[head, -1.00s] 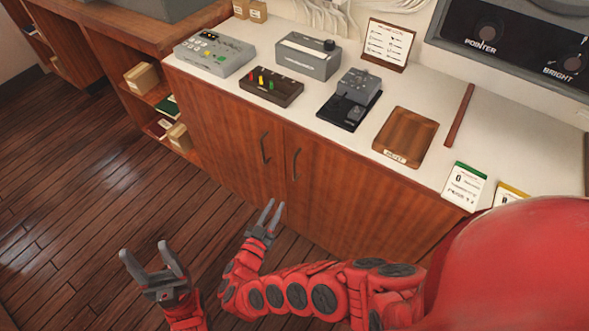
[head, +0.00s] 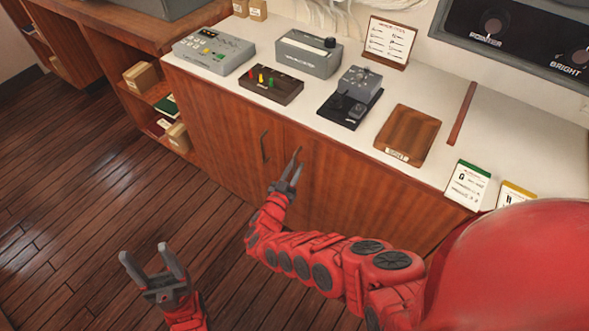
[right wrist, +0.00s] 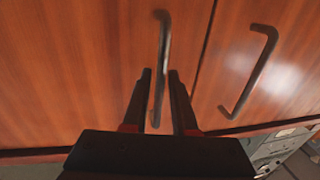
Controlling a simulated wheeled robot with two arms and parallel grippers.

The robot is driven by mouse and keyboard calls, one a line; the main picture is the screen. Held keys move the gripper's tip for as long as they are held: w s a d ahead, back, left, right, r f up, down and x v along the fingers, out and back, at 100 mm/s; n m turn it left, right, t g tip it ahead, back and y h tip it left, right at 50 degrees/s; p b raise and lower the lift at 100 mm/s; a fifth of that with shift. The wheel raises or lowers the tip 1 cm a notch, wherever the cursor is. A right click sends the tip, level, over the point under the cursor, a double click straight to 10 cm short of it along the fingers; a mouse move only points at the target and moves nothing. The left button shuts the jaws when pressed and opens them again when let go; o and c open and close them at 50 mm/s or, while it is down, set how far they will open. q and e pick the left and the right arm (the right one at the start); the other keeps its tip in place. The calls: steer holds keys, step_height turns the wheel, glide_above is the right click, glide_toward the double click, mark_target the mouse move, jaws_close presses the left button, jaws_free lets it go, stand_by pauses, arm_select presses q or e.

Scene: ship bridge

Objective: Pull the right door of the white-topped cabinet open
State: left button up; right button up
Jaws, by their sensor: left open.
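The white-topped cabinet (head: 225,82) has two brown wooden doors meeting at a seam. The right door (head: 345,190) has a dark vertical bar handle (right wrist: 162,60), which in the head view is mostly hidden by my right gripper. My right gripper (head: 296,163) is at this handle. In the right wrist view its fingers (right wrist: 160,75) stand apart, one on each side of the handle's bar, with gaps visible. The left door's handle (head: 264,147) also shows in the right wrist view (right wrist: 248,72). Both doors look shut. My left gripper (head: 147,256) is open and empty above the floor.
The white top holds a grey console (head: 213,50), a grey box (head: 308,54), a lever block (head: 270,84), a key device (head: 352,97), a wooden tray (head: 408,133) and cards (head: 467,185). Open shelves (head: 160,95) stand left. The wooden floor (head: 80,190) is clear.

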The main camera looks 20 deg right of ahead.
jaws_close()
stand_by(1.4)
